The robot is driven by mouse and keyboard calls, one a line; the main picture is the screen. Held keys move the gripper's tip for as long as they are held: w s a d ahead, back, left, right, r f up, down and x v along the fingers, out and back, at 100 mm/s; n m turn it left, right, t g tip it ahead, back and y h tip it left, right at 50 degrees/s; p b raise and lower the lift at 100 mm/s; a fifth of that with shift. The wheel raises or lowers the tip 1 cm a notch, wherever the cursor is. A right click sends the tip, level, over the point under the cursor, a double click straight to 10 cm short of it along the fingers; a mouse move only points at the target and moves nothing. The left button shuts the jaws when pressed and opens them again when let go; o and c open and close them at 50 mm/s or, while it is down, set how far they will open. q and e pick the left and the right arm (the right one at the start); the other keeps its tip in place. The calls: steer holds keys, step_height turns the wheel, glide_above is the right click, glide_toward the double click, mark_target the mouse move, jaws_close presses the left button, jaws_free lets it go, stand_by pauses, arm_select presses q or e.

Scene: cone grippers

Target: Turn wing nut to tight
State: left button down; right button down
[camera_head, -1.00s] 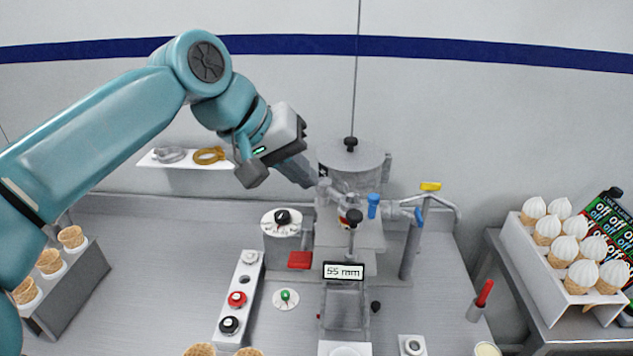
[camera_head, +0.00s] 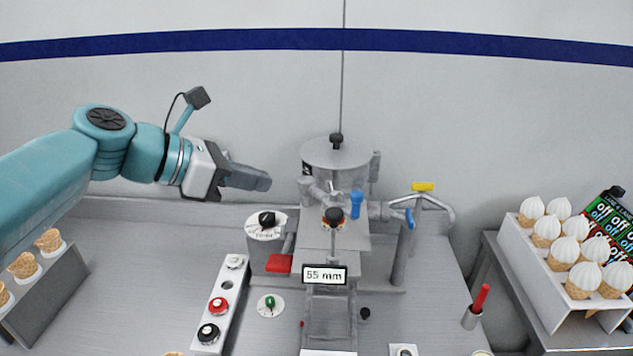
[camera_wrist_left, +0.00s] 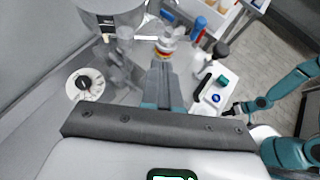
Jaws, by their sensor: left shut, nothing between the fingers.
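My left gripper (camera_head: 266,181) is shut and empty, in the air left of the grey machine (camera_head: 340,155). Its closed fingers also show in the left wrist view (camera_wrist_left: 162,72). I cannot make out a wing nut for certain. A small fitting with red, yellow and white bands (camera_wrist_left: 165,46) lies beyond the fingertips in the wrist view. In the head view, a black knob with an orange part (camera_head: 334,216) is on the front of the machine, right of my gripper and apart from it. My right arm (camera_wrist_left: 292,84) shows at the wrist view's right; its gripper is small and unclear.
A dial (camera_head: 266,222), a red tab (camera_head: 278,263) and a button strip (camera_head: 222,305) stand left of the machine. A "55 mm" display (camera_head: 325,275) is in front. A blue handle (camera_head: 357,205) and yellow-topped pipe (camera_head: 423,187) stand right. Cone racks flank the bench.

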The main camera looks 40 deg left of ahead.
mark_target(329, 183)
arm_select(q)
steer(key=x, duration=0.3)
steer(key=p+x, duration=0.1)
steer(key=x, duration=0.2)
steer(key=r+x, duration=0.1)
steer(key=x, duration=0.2)
steer(key=shift+w+d, duration=0.3)
steer(key=shift+w, duration=0.3)
steer(key=shift+w+d, duration=0.3)
steer(key=shift+w, duration=0.3)
steer(key=shift+f, duration=0.1)
steer(key=shift+p, duration=0.35)
steer(key=shift+w+m+g+h+p, duration=0.3)
steer(key=shift+w+m+h+p, duration=0.15)
steer(key=shift+m+h+p, duration=0.25)
steer(key=shift+w+m+g+h+p, duration=0.25)
steer(key=shift+m+g+h+p, duration=0.4)
steer(key=shift+m+p, duration=0.25)
steer(key=shift+w+a+p, duration=0.15)
steer(key=shift+w+p, duration=0.1)
steer(key=shift+p, duration=0.4)
